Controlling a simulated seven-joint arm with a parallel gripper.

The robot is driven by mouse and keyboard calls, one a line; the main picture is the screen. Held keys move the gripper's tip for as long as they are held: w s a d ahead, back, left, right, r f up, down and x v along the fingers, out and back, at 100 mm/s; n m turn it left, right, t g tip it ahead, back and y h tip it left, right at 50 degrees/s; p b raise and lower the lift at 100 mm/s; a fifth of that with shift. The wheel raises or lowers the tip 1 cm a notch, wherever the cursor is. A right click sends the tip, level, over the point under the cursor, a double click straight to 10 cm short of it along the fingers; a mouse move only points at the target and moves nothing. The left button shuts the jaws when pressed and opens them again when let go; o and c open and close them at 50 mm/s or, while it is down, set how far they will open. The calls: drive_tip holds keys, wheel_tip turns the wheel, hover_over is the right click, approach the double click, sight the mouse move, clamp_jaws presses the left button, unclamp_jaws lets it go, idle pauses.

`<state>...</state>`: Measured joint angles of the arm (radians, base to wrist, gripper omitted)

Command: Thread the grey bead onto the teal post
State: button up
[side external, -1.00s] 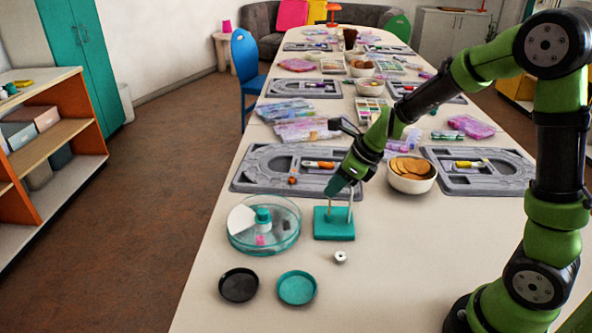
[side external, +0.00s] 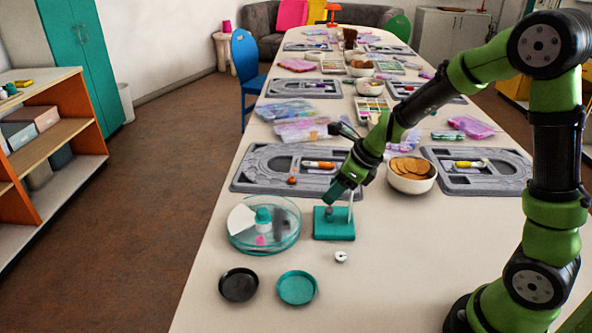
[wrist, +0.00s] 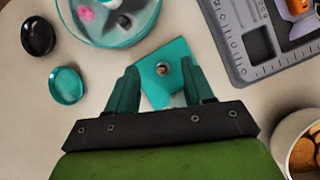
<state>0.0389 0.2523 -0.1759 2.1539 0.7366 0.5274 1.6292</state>
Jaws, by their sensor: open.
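The teal board (side external: 334,232) stands on the table with a tan post at its left and a pale post (side external: 351,208) at its right. A small grey bead (wrist: 161,68) shows on the board in the wrist view, a brownish post end at its centre; it appears to be around the tan post. In the side view it is a small dark shape (side external: 329,211) under my gripper. My gripper (side external: 336,190) is just above that post. Its two teal fingers are apart with the bead between and below them, not gripped. How low the bead sits is unclear.
A small silvery round piece (side external: 340,256) lies on the table in front of the board. A clear round case (side external: 290,240) is at left, with black (side external: 239,285) and teal (side external: 296,288) dishes nearer. A grey tray (side external: 245,180) and a bowl (side external: 411,178) stand behind.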

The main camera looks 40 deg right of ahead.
drive_tip(key=shift+r, duration=0.15)
drive_tip(key=v, duration=1.6)
drive_tip(key=shift+s+r, duration=0.2)
drive_tip(key=shift+r, duration=0.05)
